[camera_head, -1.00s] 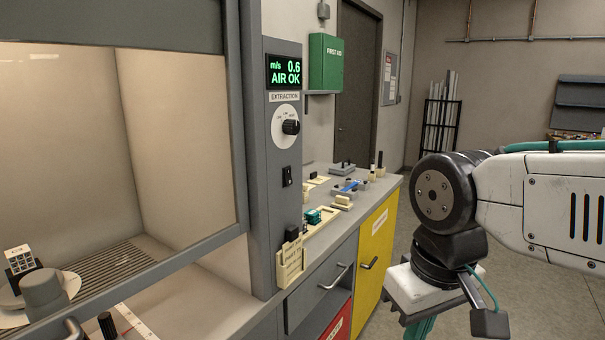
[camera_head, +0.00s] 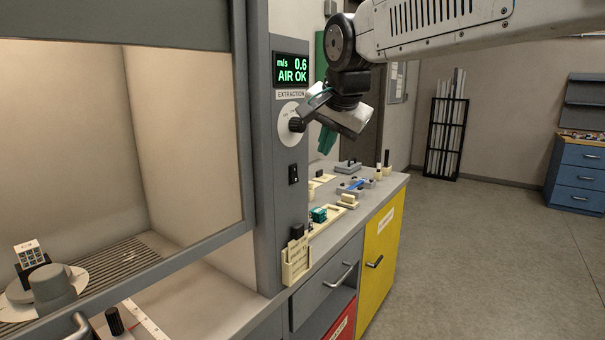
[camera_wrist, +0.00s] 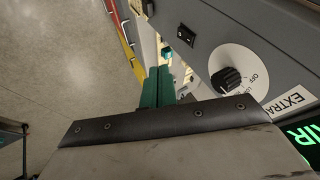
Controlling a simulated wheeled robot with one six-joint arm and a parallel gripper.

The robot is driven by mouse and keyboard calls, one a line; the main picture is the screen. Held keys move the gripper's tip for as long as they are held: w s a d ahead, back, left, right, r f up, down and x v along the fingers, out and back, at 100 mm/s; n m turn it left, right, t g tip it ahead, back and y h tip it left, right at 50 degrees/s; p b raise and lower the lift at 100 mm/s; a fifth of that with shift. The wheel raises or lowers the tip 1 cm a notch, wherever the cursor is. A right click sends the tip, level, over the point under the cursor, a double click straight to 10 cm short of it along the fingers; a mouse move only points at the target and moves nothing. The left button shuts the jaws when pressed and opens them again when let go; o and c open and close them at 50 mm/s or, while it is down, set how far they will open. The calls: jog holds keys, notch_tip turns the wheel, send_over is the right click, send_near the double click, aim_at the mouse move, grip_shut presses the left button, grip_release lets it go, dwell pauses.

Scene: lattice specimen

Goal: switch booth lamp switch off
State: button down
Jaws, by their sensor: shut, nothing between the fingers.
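A black rocker switch (camera_head: 293,174) is set in the grey post of the booth, below the extraction dial. It is the likely lamp switch, but I see no label on it and cannot tell its position. It also shows near the top of the wrist view (camera_wrist: 186,34). My gripper (camera_head: 326,143) has teal fingers, is shut and empty, and hangs in front of the post to the right of the dial, above the bench. In the wrist view its fingers (camera_wrist: 158,82) lie together, apart from the switch, which is up and to the right of them.
The extraction dial (camera_head: 291,124) has a black knob close to my wrist; it also shows in the wrist view (camera_wrist: 226,80). A green display (camera_head: 292,69) reads AIR OK. The bench (camera_head: 385,188) carries small items. Floor at right is clear.

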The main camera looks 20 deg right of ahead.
aim_at(295, 175)
jog(key=w+f, duration=0.3)
jog(key=w+a+f, duration=0.1)
jog(key=w+f, duration=0.2)
jog(key=w+a+f, duration=0.1)
jog(key=w+f, duration=0.1)
jog(key=w, duration=0.1)
jog(key=shift+f, duration=0.4)
jog(key=shift+a, duration=0.1)
